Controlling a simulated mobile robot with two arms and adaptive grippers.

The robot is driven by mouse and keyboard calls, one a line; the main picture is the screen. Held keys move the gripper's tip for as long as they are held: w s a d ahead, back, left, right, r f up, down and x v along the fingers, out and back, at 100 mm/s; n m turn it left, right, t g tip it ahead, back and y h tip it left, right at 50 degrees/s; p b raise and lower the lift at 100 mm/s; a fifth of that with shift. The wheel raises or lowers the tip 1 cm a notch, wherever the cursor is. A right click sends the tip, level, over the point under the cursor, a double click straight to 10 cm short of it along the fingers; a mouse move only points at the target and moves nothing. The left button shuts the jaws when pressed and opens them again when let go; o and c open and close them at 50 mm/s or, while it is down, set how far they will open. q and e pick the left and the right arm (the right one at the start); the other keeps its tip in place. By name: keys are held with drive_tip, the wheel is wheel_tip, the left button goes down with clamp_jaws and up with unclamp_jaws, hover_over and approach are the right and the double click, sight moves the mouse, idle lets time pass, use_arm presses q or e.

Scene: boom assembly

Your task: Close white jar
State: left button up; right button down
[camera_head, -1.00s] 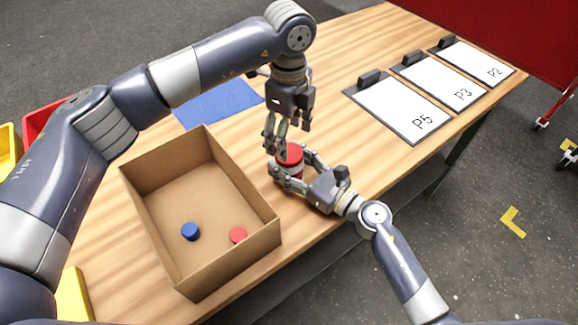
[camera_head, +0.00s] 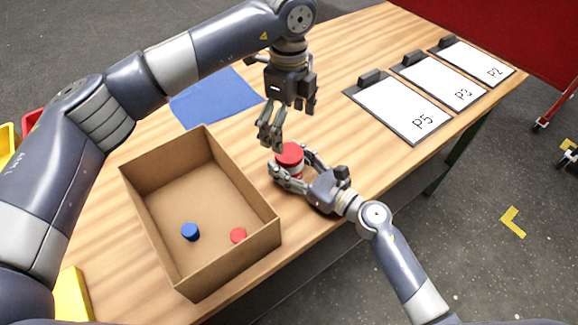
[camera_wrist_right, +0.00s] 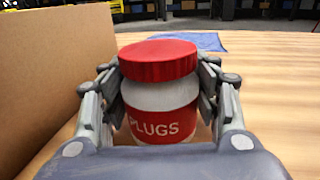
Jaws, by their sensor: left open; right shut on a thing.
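The white jar (camera_wrist_right: 160,96) has a red label reading "PLUGS" and stands on the table. A red lid (camera_wrist_right: 157,60) sits on its top in the right wrist view, slightly tilted; I cannot tell how firmly it is seated. The lid also shows in the head view (camera_head: 289,153). My right gripper (camera_head: 290,177) is shut on the jar's sides, with fingers on both sides in the right wrist view. My left gripper (camera_head: 271,138) is open and empty, just above and to the left of the lid, apart from it.
An open cardboard box (camera_head: 203,272) stands left of the jar, holding a blue cap (camera_head: 190,231) and a red cap (camera_head: 238,235). A blue mat (camera_head: 215,97) lies behind. Clipboards marked P5 (camera_head: 398,105), P3 (camera_head: 440,80) and P2 (camera_head: 473,60) lie at right.

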use_arm(q)
wheel_tip(320, 180, up, 9)
drive_tip(key=shift+r, duration=0.2)
use_arm(e)
drive_tip(key=shift+c, duration=2.4)
unclamp_jaws()
drive_tip(key=v, duration=1.2)
